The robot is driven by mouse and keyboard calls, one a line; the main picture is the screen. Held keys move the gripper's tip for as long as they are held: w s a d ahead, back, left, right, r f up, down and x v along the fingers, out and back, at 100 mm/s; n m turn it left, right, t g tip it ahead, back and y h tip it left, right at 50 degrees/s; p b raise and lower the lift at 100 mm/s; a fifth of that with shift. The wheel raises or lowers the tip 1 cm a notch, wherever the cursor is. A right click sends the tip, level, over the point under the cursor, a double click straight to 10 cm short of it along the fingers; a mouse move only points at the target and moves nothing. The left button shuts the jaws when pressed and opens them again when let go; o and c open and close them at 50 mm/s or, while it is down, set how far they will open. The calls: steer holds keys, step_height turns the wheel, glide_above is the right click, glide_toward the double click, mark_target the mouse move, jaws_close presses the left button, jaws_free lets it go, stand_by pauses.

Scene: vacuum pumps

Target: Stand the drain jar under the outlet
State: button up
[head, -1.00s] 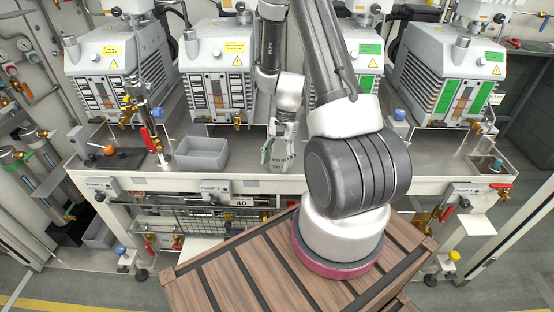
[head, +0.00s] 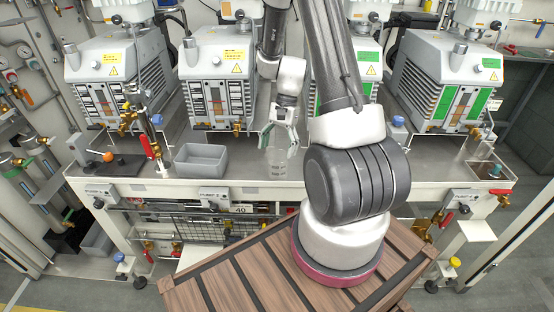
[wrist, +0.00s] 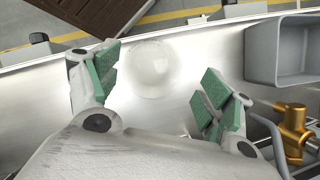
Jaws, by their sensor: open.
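The drain jar, clear and hard to make out, stands on the grey bench top (head: 350,165), near its front edge; it shows in the head view (head: 277,160) and from above in the wrist view (wrist: 153,68). My gripper (head: 280,140) is open just above the jar. In the wrist view its green-padded fingers (wrist: 160,82) are spread wide, with the jar's round top beyond and between the tips; I see no contact. A brass outlet tap (head: 237,127) sits on the front of the second pump, left of the jar; a brass fitting shows in the wrist view (wrist: 293,125).
A grey open bin (head: 201,160) stands on the bench left of the jar. Several pumps line the back of the bench. A clear vessel (head: 482,150) stands at the right end. A wooden crate top (head: 235,285) is in front. The bench between bin and jar is clear.

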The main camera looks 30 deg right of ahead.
steer(key=s+a+r+n+t+h, duration=0.15)
steer(key=s+r+n, duration=0.25)
steer(key=r, duration=0.8)
steer(key=s+a+r+n+t+h, duration=0.15)
steer(key=s+r+n, duration=0.3)
steer(key=r, duration=0.85)
steer(key=s+r+n+t, duration=0.3)
steer(key=s+r, duration=0.1)
steer(key=s, duration=0.4)
steer(key=shift+a+r+h, duration=0.2)
steer(key=shift+a+h, duration=0.1)
steer(key=shift+a, duration=0.15)
steer(key=shift+o, duration=0.4)
steer(key=shift+s+r+n, duration=0.15)
steer(key=shift+s+n, duration=0.2)
steer(key=shift+s, duration=0.25)
